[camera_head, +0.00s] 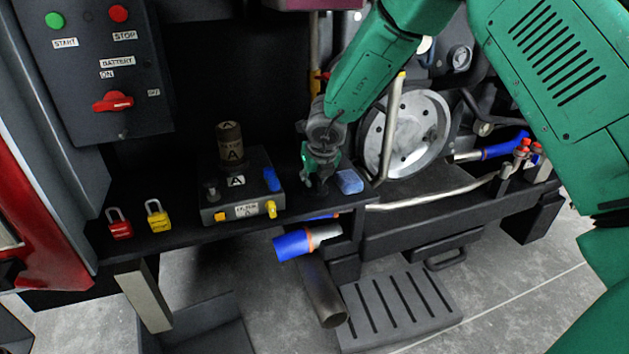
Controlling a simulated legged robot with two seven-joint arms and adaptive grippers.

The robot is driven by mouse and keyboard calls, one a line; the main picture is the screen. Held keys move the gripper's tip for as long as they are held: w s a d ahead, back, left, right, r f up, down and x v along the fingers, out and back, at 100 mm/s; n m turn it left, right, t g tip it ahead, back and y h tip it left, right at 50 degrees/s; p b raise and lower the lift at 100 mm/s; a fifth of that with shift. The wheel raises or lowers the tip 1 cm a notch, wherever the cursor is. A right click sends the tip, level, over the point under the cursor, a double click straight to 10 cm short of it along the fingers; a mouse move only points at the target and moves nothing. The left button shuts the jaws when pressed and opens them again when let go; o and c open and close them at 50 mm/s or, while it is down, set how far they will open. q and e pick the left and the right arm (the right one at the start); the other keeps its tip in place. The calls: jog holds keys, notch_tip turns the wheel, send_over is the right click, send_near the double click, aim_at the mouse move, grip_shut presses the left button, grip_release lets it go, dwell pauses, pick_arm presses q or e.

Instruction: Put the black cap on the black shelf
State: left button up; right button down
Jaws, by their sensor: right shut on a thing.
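My right gripper (320,172) is at the right part of the black shelf (185,226), close above its surface, with its fingers pointing down. It is shut on a small dark thing, which I take to be the black cap (318,186). The cap is hard to make out against the dark shelf and is partly hidden by the fingers. I cannot tell whether it touches the shelf. My left gripper is not in view.
A blue block (349,181) lies just right of my right gripper. A dark box (240,188) with a labelled cylinder stands left of it. A round metal plate (407,134) stands behind on the right.

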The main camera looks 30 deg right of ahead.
jog(key=c, duration=1.5)
grip_release()
jog(key=shift+s+d+f, duration=0.1)
jog(key=shift+a+r, duration=0.25)
jog(key=shift+a, duration=0.15)
jog(key=p+v, duration=0.3)
jog(key=v, duration=0.9)
jog(key=s+f+n+g+h, duration=0.1)
jog(key=s+f+n, duration=0.7)
jog(key=f+n, duration=0.3)
jog(key=s+f+n+g+h, duration=0.1)
jog(key=s+f+n+h, duration=0.1)
jog(key=s+f+n, duration=0.75)
jog(key=s+a+f+n+g+y, duration=0.1)
jog(key=s+a+f+n+y, duration=0.1)
jog(key=s+n, duration=0.6)
jog(key=s+a+f+n+g+y, duration=0.1)
jog(key=s+a+f+n+y, duration=0.1)
jog(key=s+a+f+n, duration=0.3)
jog(key=s+f+n, duration=0.1)
jog(key=s+n, duration=0.3)
jog(key=n, duration=0.2)
jog(key=shift+s+f+y, duration=0.15)
jog(key=shift+f+y, duration=0.15)
jog(key=shift+f, duration=0.05)
jog(key=shift+a, duration=0.15)
